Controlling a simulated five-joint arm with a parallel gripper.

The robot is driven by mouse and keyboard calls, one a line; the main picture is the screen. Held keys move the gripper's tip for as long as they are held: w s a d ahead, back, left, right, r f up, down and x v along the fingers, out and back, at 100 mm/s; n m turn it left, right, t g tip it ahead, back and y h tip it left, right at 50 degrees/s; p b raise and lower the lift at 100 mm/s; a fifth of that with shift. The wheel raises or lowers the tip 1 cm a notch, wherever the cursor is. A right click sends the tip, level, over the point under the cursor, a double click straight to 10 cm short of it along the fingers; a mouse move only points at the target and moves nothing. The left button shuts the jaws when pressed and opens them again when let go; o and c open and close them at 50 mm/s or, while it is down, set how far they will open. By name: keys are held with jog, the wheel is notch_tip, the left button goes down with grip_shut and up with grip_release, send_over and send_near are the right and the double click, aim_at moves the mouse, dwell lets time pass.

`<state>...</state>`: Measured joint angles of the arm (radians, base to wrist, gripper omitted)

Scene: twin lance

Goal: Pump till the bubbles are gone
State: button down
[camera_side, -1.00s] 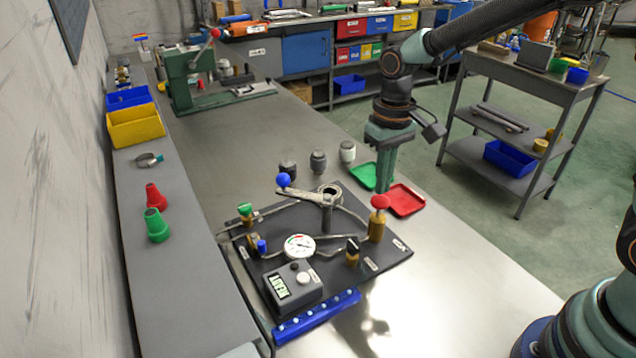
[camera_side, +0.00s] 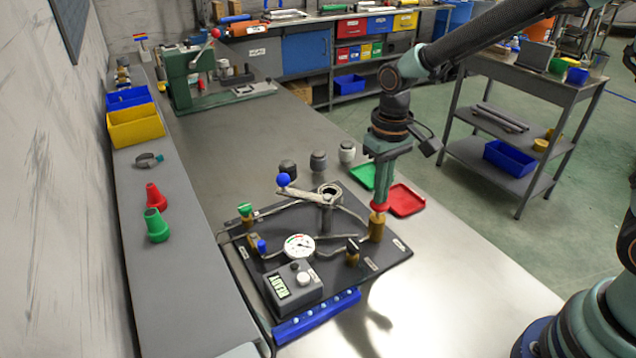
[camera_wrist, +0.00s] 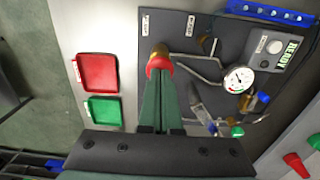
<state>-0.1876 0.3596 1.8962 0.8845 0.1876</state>
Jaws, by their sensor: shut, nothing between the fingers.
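The board (camera_side: 398,254) carries a brass pump body (camera_side: 376,230) with a red knob (camera_side: 379,207) on top. My gripper (camera_side: 381,198) is shut with its fingertips down on the red knob, which sits low, close to the brass. The wrist view shows the fingertips (camera_wrist: 154,82) over the red knob (camera_wrist: 159,66). A round gauge (camera_side: 299,247) and curved pipes are on the board. A grey box (camera_side: 293,287) has a lit display, reading READY in the wrist view (camera_wrist: 291,48). I cannot make out any bubbles.
A red tray (camera_side: 407,201) and a green tray (camera_side: 363,176) lie right behind the pump. Several dark and grey cylinders (camera_side: 318,160) stand behind the board. A blue strip (camera_side: 317,317) lies along the front. The bench at the front right is clear.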

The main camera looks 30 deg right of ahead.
jog(key=shift+f, duration=0.85)
jog(key=shift+r, duration=2.3)
notch_tip(320, 180, up, 6)
jog(key=shift+f, duration=3.3)
jog(key=shift+f, duration=0.15)
jog(key=shift+f, duration=1.85)
jog(key=shift+r, duration=2.3)
